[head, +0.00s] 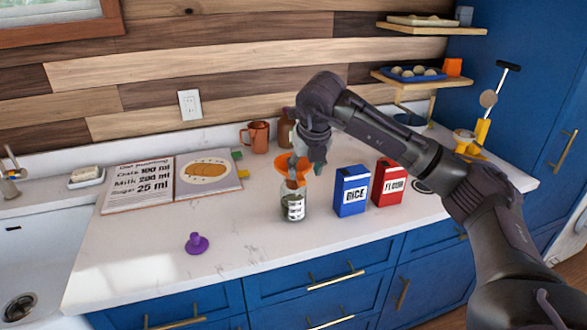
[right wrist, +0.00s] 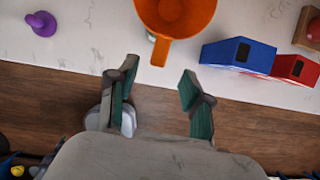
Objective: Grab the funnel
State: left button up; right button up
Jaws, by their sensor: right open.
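The orange funnel (head: 289,168) sits in the mouth of a glass jar (head: 292,203) on the white counter. In the right wrist view the funnel (right wrist: 198,22) is at the top edge, its handle tab pointing down toward my fingers. My right gripper (head: 309,162) is at the funnel's upper right side in the head view. It also shows in the right wrist view (right wrist: 158,80), its two fingers apart with nothing between them. The funnel's handle lies just beyond the fingertips there, apart from them. My left gripper is not in view.
A blue rice box (head: 351,194) and a red flour box (head: 388,184) stand right of the jar. A copper mug (head: 258,137) is behind. A purple object (head: 197,243) lies at the front left, near an open recipe book (head: 138,188). The front counter is mostly clear.

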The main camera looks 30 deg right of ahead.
aim_at(301, 178)
jog(key=p+x, duration=0.1)
jog(key=x, duration=0.1)
jog(key=p+x, duration=0.1)
jog(key=x, duration=0.2)
jog(key=shift+w+r, duration=0.15)
jog(key=shift+w, duration=0.1)
jog(key=shift+w+f, duration=0.1)
jog(key=shift+f, duration=0.2)
grip_shut()
